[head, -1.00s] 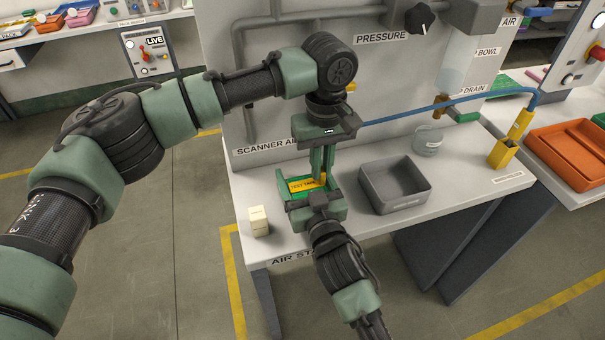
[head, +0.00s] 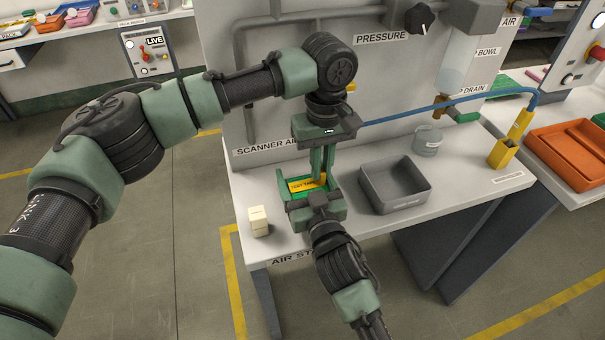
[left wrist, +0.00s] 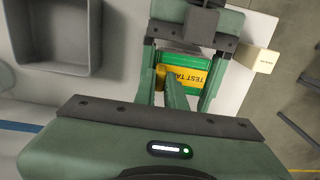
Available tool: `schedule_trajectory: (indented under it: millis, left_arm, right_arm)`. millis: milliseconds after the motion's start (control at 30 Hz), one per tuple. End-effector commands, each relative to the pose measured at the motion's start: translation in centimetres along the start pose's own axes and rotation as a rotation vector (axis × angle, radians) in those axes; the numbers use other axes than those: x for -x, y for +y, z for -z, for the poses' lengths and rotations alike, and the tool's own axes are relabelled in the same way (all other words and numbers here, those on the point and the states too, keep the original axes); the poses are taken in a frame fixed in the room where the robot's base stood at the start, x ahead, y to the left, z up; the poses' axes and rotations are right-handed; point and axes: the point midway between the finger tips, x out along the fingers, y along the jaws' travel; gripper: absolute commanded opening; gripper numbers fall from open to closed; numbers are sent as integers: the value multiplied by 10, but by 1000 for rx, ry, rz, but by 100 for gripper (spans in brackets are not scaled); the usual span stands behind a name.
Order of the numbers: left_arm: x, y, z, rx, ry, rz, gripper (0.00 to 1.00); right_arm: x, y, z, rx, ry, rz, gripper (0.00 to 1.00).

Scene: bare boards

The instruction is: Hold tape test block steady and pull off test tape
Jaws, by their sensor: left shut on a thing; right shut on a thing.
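The green test block (head: 297,178) sits on the light bench with yellow test tape (head: 302,186) across its top. In the left wrist view the block (left wrist: 196,61) and the lettered tape (left wrist: 188,80) also show. My right gripper (head: 309,190) comes from the front, its fingers shut on the block's two sides. My left gripper (head: 322,181) reaches down from behind, its narrow fingers shut at the right end of the tape. The left wrist view shows a yellow tape end (left wrist: 161,77) at those fingers; the exact contact is partly hidden.
A grey tray (head: 370,198) stands just right of the block, and a small cream block (head: 258,222) to its left. A grey container (head: 427,141), a yellow holder (head: 503,153) and a blue hose (head: 440,104) are farther right. The upright panel (head: 270,95) closes the back.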

Motion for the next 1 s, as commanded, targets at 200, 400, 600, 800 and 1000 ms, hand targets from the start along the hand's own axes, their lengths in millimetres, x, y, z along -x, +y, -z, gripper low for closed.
schedule_trajectory:
  millis: [200,400,600,800,1000]
  left_arm:
    - [0,0,0,0,0,-1,0]
    - [0,0,0,0,0,-1,0]
    - [1,0,0,0,0,-1,0]
    - [4,0,0,0,0,-1,0]
    - [10,0,0,0,0,-1,0]
  right_arm:
    - [0,0,0,0,0,0,29]
    - [0,0,0,0,0,0,29]
    - [0,0,0,0,0,0,29]
    - [0,0,0,0,0,0,29]
    - [0,0,0,0,0,0,29]
